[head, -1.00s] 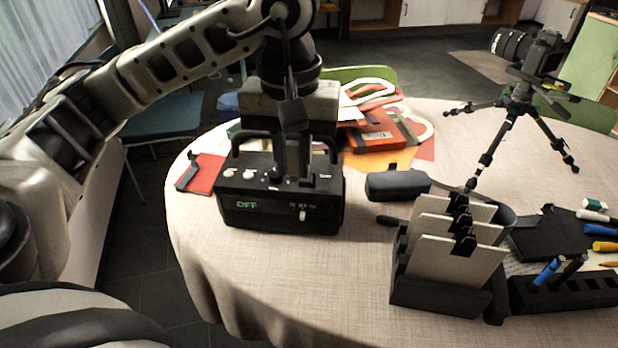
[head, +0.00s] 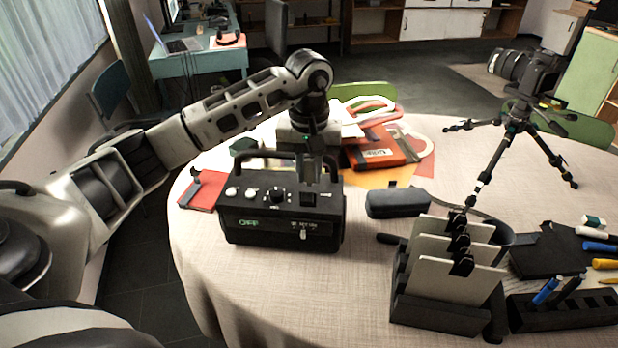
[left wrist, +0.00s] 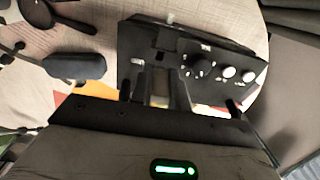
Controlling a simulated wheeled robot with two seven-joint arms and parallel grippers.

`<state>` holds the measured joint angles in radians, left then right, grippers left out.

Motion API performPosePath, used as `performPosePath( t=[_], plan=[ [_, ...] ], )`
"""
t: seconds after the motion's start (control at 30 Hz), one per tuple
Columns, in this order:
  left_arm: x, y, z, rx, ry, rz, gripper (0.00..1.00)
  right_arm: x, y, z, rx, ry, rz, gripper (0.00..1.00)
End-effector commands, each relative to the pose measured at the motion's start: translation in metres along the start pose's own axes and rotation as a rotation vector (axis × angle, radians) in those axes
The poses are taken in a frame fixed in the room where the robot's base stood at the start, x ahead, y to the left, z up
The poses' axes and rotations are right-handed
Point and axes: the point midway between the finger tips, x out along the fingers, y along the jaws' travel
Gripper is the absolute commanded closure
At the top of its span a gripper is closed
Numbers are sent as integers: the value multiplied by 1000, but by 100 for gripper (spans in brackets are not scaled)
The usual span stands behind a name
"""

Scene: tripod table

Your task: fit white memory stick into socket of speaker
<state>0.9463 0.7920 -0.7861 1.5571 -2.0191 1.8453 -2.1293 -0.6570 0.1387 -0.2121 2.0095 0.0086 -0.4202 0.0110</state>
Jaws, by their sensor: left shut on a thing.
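The speaker (head: 265,232) is a black box with a handle, knobs, a green OFF display and a small white switch, standing upright on the table's left part. It also shows in the left wrist view (left wrist: 225,45). My left gripper (head: 311,182) points down over the right part of its top panel, by a dark square patch (head: 308,199). In the left wrist view my fingers (left wrist: 160,88) are close together around a pale strip, which seems to be the white memory stick. The fingers mostly hide it. I cannot tell whether it touches the socket. My right gripper is out of view.
A dark case (head: 397,202) lies right of the speaker. A black rack with pale cards (head: 450,282) stands front right. A tripod with camera (head: 520,115) stands at the back right. An orange box (head: 382,148) lies behind. The cloth in front of the speaker is clear.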

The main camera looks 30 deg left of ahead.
Motion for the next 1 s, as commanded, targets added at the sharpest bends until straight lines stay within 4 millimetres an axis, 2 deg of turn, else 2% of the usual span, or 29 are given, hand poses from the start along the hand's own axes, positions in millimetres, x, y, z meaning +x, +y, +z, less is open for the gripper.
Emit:
performPosePath(
  t=[0.1, 0.2, 0.67, 0.87, 0.9, 0.97, 1.0],
  plan=[
    [17, 0, 3, 3, -8, -2, 100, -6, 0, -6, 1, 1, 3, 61],
    [25, 0, 2, 2, -4, -1, 100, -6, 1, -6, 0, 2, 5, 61],
    [34, 0, 2, 2, -2, -1, 100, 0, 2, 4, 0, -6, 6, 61],
    [39, 0, 2, 2, -2, -1, 100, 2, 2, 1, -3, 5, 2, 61],
    [38, 0, 2, 2, -2, -1, 77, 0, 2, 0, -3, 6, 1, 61],
    [37, 0, 2, 2, -2, -1, 61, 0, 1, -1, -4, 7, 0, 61],
    [37, 0, 2, 2, -3, -1, 61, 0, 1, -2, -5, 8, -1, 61]
  ],
)
